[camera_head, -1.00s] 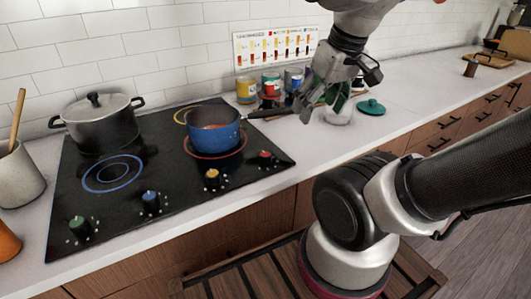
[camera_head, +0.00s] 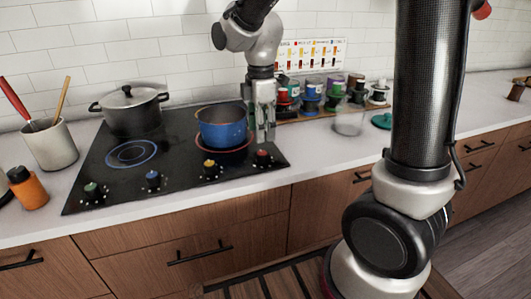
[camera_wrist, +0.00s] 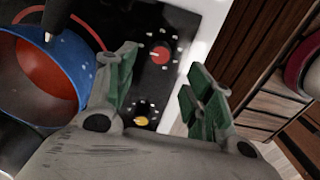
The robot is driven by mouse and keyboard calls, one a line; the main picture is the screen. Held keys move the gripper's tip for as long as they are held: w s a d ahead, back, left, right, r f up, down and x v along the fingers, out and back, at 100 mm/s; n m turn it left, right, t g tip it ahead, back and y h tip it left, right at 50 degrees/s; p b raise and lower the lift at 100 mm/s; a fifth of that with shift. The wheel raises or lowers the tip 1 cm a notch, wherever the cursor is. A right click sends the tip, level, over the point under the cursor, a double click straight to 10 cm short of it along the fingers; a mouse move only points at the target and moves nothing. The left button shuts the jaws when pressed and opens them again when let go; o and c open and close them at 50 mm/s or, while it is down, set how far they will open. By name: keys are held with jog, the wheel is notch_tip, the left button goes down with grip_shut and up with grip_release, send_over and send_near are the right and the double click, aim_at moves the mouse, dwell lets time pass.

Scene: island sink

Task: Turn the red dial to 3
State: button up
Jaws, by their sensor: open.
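The red dial (camera_head: 262,155) is the rightmost of a row of knobs along the front edge of the black cooktop (camera_head: 120,185). In the wrist view the red dial (camera_wrist: 160,54) shows with white marks around it, beyond my fingertips; its setting is too small to read. My gripper (camera_head: 265,135) points down just behind and above the red dial. In the wrist view my gripper (camera_wrist: 160,75) is open, its green-padded fingers apart with nothing between them. It does not appear to touch the dial.
A blue pot (camera_head: 222,130) sits on a red-ringed burner left of my gripper. The yellow dial (camera_head: 209,164), blue dial (camera_head: 153,176) and green dial (camera_head: 91,188) are further left. A grey pot (camera_head: 133,112) stands behind. A glass jar (camera_head: 349,124) stands right of the cooktop.

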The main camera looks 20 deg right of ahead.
aim_at(262, 153)
notch_tip(262, 153, down, 8)
jog(key=shift+r, duration=0.1)
dwell(0.4)
jog(key=c, duration=1)
